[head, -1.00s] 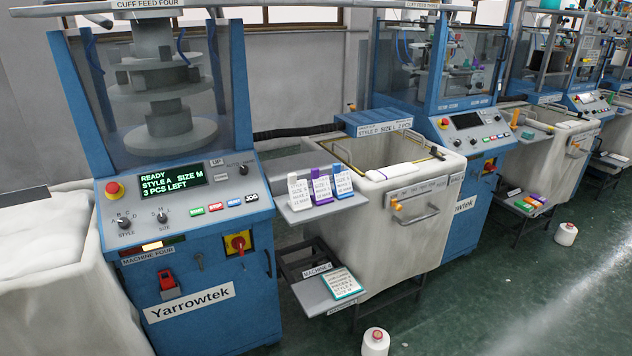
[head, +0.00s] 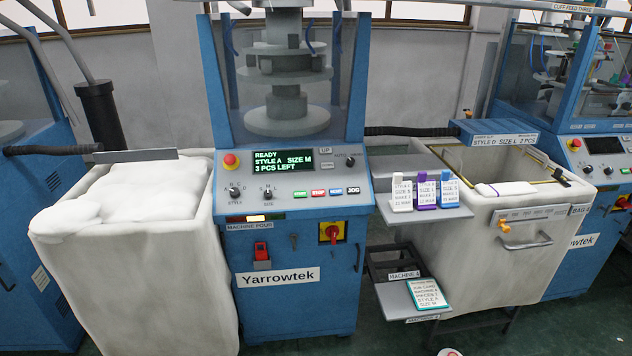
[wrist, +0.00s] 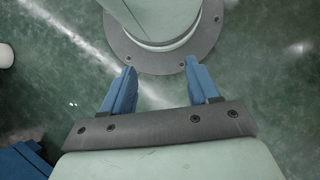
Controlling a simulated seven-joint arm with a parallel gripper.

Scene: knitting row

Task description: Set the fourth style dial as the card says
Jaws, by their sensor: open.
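The style dial (head: 234,191) of machine four is a small dark knob on the left of the sloping panel, below the red stop button. Its pointer is too small to read surely. The display (head: 283,162) reads READY, STYLE A, SIZE M, 3 PCS LEFT. A green-edged card (head: 427,294) lies on the low shelf marked MACHINE 4, right of the machine; its small print is hard to read. My gripper (wrist: 160,66) shows only in the wrist view, open and empty, with two blue fingers apart above the green floor, away from the panel.
The size dial (head: 267,195) sits right of the style dial, with coloured buttons (head: 318,193) beyond. A red stop button (head: 231,160) is close above. Upright cards (head: 424,190) stand on a side shelf. A full white bin (head: 130,260) stands left.

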